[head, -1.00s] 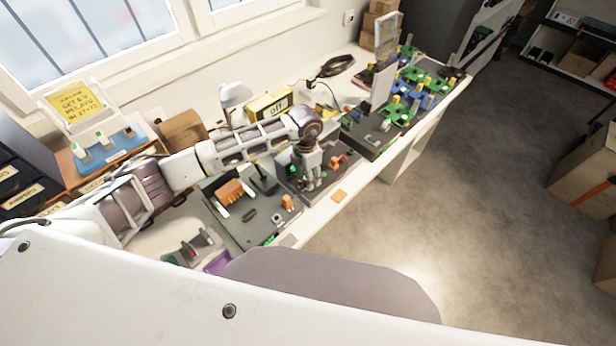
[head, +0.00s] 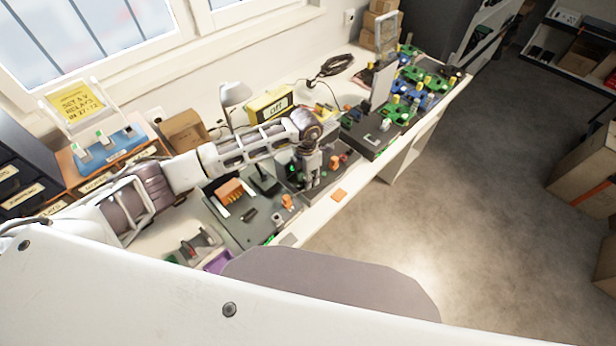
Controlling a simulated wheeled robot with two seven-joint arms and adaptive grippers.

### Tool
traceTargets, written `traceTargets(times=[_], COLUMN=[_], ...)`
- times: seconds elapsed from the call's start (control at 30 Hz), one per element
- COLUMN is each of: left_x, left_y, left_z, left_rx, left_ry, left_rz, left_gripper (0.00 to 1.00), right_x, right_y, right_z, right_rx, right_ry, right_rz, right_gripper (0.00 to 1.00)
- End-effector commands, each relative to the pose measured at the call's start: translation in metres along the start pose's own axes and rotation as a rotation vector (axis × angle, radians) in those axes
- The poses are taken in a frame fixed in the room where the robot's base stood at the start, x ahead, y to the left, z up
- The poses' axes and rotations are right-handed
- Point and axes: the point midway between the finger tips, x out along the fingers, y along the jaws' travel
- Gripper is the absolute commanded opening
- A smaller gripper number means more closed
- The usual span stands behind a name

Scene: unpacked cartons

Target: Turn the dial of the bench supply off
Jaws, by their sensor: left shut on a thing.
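My left gripper (head: 311,178) points down onto a dark unit (head: 284,182) on the white workbench, beside a small green light. Its fingers are shut on a small part of this unit, which I take to be the dial; the fingers hide it, so its setting cannot be read. A yellow and black box (head: 262,106) with a label or display reading "off" stands behind my forearm. I cannot tell whether it belongs to the supply. My right gripper is not in view.
A dark board (head: 240,208) with an orange-brown block lies left of the gripper. A grey stand with an upright panel (head: 382,86) and several green and blue boards are to the right. A white lamp (head: 234,95) stands behind my arm.

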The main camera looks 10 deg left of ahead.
Motion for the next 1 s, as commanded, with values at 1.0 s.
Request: traceTargets(times=[1.0], left_x=[0.0002], left_y=[0.0011], left_z=[-0.0015], left_rx=[-0.503], left_ry=[-0.024], left_rz=[0.000], left_gripper=[0.05], right_x=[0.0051], right_y=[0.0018], right_z=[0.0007], right_rx=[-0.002], right_ry=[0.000], right_rz=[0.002], right_gripper=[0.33])
